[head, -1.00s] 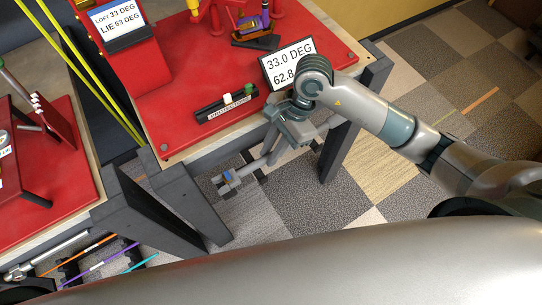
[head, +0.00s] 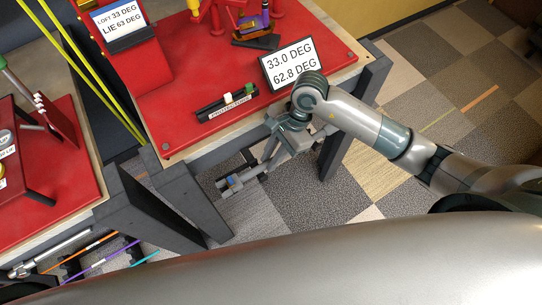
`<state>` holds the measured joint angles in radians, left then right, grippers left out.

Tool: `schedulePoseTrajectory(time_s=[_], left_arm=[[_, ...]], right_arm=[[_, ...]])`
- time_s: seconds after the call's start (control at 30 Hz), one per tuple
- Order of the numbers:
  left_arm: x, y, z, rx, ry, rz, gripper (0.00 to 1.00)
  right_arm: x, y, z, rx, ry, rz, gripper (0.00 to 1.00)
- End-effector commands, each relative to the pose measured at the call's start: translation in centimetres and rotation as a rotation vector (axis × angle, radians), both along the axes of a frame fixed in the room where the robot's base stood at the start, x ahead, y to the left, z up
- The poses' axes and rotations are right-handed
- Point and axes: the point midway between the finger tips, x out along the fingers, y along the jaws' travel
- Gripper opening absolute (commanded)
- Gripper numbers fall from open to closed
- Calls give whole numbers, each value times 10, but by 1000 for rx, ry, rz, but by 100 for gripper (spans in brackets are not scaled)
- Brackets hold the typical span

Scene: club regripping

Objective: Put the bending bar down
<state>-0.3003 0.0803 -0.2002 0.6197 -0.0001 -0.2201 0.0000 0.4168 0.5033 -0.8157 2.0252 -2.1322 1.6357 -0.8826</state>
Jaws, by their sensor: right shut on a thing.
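The bending bar (head: 233,183) is a grey metal bar with a forked, blue-marked end. It hangs over the carpet in front of the red-topped bench (head: 190,130). My right gripper (head: 272,152) is shut on it, just off the bench's front edge. The bar slants down to the lower left from the jaws, and its forked end is free. The gripper and wrist hide the bar's other end.
A protractor holder (head: 226,104), an angle sign (head: 289,63) and a loft and lie display (head: 118,22) stand on the bench. A dark bench leg (head: 343,135) is right of the gripper. Coloured shafts (head: 105,258) are at lower left. A second red bench (head: 60,205) is at left.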

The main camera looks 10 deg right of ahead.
Motion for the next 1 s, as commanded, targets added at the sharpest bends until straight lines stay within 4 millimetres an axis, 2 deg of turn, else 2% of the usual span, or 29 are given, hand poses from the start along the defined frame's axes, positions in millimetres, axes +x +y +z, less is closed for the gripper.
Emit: schedulePoseTrajectory(time_s=[0.13, 0.17, 0.2, 0.23, 0.57, 0.83, 0.87, 1.0], left_arm=[[0, 0, -5, 0, 0, 0, 44], [0, 0, -3, 0, 0, 0, 44], [0, 0, -3, 0, 0, 0, 44], [0, 0, -3, 0, 0, 0, 44], [0, 0, -2, 0, 0, 0, 44], [0, 0, 11, 0, -1, 0, 44], [0, 0, 6, 0, -1, 0, 44], [1, 0, -7, 0, -1, 0, 44]], right_arm=[[0, 0, -3, 1, -1, 1, 0], [0, 0, -2, 0, 0, 0, 24], [0, 0, -2, 0, 0, 0, 33], [0, 0, -2, 0, 0, 0, 35], [0, 0, -1, 0, 0, 0, 35], [0, 0, 9, 0, 1, 0, 35], [1, -2, 9, 0, -2, 1, 35], [5, -11, 27, -1, -6, 1, 35]])
